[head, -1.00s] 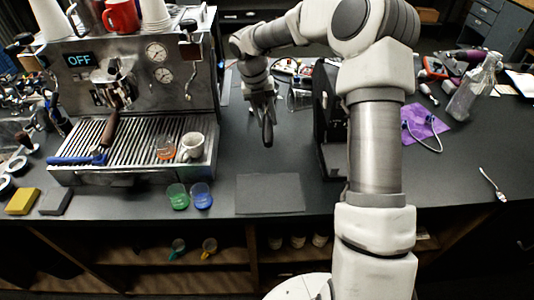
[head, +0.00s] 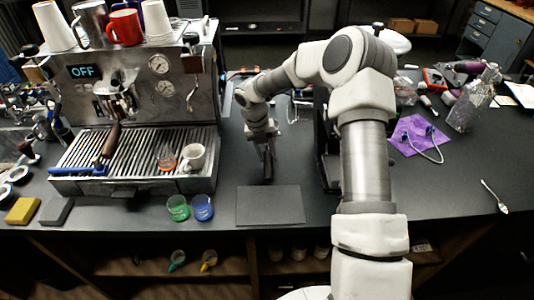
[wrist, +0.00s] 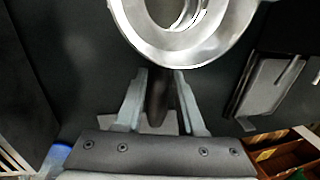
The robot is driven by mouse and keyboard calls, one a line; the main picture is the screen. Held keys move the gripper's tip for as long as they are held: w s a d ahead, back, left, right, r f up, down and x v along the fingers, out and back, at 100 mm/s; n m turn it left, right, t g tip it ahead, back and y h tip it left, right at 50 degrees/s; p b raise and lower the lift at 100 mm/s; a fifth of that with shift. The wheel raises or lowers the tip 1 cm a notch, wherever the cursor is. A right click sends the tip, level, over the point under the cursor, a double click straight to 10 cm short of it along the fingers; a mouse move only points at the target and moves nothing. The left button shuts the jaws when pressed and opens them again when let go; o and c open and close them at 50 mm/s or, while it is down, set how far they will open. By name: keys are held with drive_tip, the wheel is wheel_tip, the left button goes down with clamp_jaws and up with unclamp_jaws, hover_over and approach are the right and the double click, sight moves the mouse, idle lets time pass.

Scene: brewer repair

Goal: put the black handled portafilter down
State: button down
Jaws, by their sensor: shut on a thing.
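My gripper (head: 264,146) is over the dark counter, between the espresso machine and a black appliance. It is shut on the handle of the black handled portafilter (head: 267,166). In the head view the dark handle points down toward the counter, just behind a flat dark mat (head: 270,208). In the wrist view the portafilter's round metal basket ring (wrist: 188,52) fills the top, and its black handle (wrist: 158,98) runs between the two grey fingers (wrist: 160,108). I cannot tell whether the portafilter touches the counter.
The espresso machine (head: 150,80) stands left, with a brown-handled tool and a white cup (head: 194,157) on its tray. The black appliance (head: 327,140) stands right. The mat is bare.

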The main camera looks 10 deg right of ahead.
drive_tip(key=shift+f, duration=0.2)
drive_tip(key=shift+f, duration=0.25)
drive_tip(key=c, duration=0.5)
unclamp_jaws()
drive_tip(key=r, duration=0.4)
drive_tip(key=a+r, duration=0.1)
drive_tip(key=r, duration=0.3)
drive_tip(key=a+r, duration=0.1)
drive_tip(key=r, duration=0.3)
drive_tip(key=shift+w+a+r, duration=0.15)
drive_tip(key=shift+a+r, duration=0.05)
drive_tip(key=shift+r, duration=0.15)
